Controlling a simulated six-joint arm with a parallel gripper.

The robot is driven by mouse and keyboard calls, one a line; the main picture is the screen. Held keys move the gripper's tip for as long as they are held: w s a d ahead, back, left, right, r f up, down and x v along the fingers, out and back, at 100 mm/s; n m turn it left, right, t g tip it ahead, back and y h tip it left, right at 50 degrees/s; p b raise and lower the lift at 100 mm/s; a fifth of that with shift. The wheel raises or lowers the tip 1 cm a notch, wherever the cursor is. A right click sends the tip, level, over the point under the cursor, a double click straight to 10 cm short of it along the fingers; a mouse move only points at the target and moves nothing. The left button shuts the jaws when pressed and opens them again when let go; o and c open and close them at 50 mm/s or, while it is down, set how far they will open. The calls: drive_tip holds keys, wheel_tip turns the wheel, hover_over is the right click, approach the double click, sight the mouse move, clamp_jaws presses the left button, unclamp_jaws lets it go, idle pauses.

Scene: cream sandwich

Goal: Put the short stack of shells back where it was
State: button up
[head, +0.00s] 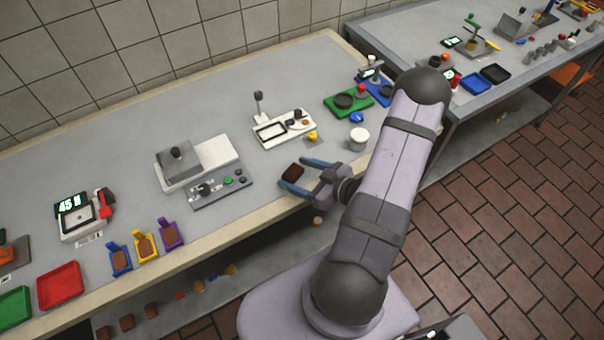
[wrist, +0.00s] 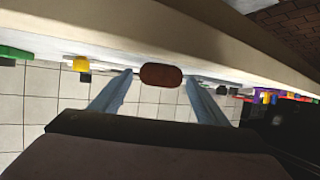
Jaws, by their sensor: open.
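A small dark brown piece (head: 293,172), which looks like the short stack of shells, sits on the grey table near its front edge. In the wrist view it is a red-brown rounded shape (wrist: 161,75) between the fingertips, with a gap on each side. I cannot tell how many shells it holds. My gripper (head: 291,173) is open, its two blue fingers low over the table, one on either side of the piece. More brown pieces lie in the blue holder (head: 121,268), the yellow holder (head: 148,255) and the purple holder (head: 172,241) at the left.
A grey control panel (head: 219,188) and a white press (head: 198,163) stand left of my gripper. A white device (head: 284,129) stands behind it, and a white cup (head: 359,139) to its right. A red tray (head: 60,287) is far left. Several brown pieces lie on the lower shelf.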

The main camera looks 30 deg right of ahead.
drive_tip(key=shift+r, duration=0.15)
drive_tip(key=shift+s+d+r, duration=0.15)
drive_tip(key=shift+s+d, duration=0.1)
drive_tip(key=shift+s, duration=0.2)
drive_tip(key=b+v, duration=0.2)
drive_tip(key=v, duration=0.9)
